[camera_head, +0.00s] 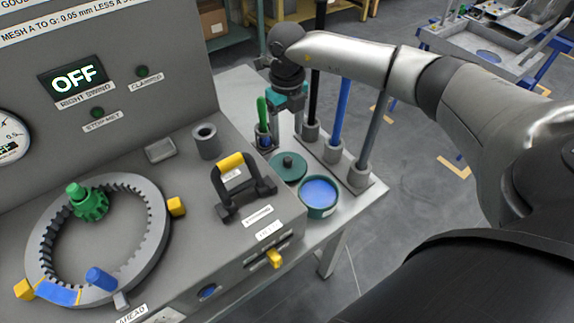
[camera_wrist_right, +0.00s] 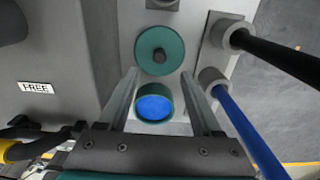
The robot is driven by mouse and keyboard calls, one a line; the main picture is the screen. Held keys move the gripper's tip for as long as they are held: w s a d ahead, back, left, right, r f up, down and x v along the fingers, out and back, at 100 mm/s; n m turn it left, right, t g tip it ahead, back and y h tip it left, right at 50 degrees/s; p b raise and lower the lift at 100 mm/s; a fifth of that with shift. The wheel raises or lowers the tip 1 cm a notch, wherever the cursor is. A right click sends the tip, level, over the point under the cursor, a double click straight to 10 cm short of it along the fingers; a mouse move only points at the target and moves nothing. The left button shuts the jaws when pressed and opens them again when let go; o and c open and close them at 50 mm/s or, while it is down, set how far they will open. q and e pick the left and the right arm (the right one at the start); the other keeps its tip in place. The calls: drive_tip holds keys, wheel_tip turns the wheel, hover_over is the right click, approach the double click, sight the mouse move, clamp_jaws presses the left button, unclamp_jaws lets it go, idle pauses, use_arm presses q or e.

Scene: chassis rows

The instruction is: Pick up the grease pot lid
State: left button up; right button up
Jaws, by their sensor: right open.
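The grease pot lid (camera_head: 288,167) is a dark green disc with a black knob. It lies flat on the grey bench beside the grease pot (camera_head: 319,196), which is open and shows blue grease. My right gripper (camera_head: 287,112) hangs above the bench behind the lid in the head view. In the right wrist view its two fingers (camera_wrist_right: 160,74) are spread apart and empty. The lid (camera_wrist_right: 159,50) shows just beyond the fingertips, its knob roughly in line with the gap, and the pot (camera_wrist_right: 154,106) shows between the fingers. My left gripper is out of view.
A green-handled tool (camera_head: 262,113) stands in a holder left of my right gripper. Black, blue and grey rods (camera_head: 340,115) stand in sockets to the right. A grey machine housing with a black-and-yellow handle (camera_head: 240,183) rises on the left.

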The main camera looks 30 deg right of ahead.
sight(288, 159)
wheel_tip(288, 159, down, 3)
drive_tip(key=shift+f, duration=0.95)
drive_tip(key=f+b, duration=0.1)
drive_tip(key=f, duration=0.3)
drive_tip(key=shift+s+f, duration=0.15)
drive_tip(key=shift+s, duration=0.05)
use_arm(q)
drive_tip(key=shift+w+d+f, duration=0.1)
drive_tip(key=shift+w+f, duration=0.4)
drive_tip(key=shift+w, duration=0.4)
use_arm(e)
drive_tip(key=c, duration=0.3)
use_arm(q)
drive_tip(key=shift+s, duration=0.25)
use_arm(e)
clamp_jaws()
